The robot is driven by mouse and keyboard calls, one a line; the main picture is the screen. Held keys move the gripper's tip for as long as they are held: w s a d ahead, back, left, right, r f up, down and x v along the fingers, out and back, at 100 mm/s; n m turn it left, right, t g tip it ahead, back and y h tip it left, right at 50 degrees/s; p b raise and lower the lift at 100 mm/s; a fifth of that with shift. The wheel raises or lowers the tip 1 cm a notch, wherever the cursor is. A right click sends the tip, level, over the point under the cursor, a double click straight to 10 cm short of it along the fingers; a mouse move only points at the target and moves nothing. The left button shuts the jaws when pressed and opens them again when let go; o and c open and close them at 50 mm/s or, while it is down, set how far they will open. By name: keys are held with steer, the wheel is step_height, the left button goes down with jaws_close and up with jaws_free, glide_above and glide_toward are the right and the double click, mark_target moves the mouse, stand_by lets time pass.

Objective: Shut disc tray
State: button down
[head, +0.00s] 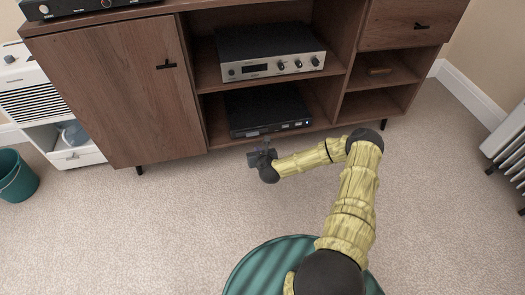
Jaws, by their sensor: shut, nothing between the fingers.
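A flat black disc player (268,110) sits on the lower middle shelf of the wooden cabinet, its front facing me. A dark piece just in front of its lower front edge may be the disc tray or part of my gripper; I cannot tell which. My gripper (257,151) is shut and empty, just in front of and below the player's front. Its fingertips are small and dark here. I cannot tell whether it touches the player. The arm comes in from the lower right.
A silver-fronted amplifier (272,66) stands on the shelf above. The wooden cabinet (120,90) has a closed door at left, and a drawer (415,22) and open shelves at right. A white unit (55,100) and green bin (15,176) stand left, a radiator (506,150) right. The carpet in front is clear.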

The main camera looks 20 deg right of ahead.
steer(key=v, duration=0.1)
steer(key=p+v, duration=0.1)
steer(key=v, duration=0.2)
steer(key=shift+s+d+r+p, duration=0.2)
steer(key=shift+s+d+p, duration=0.05)
steer(key=shift+s+p, duration=0.15)
steer(key=shift+w, duration=0.1)
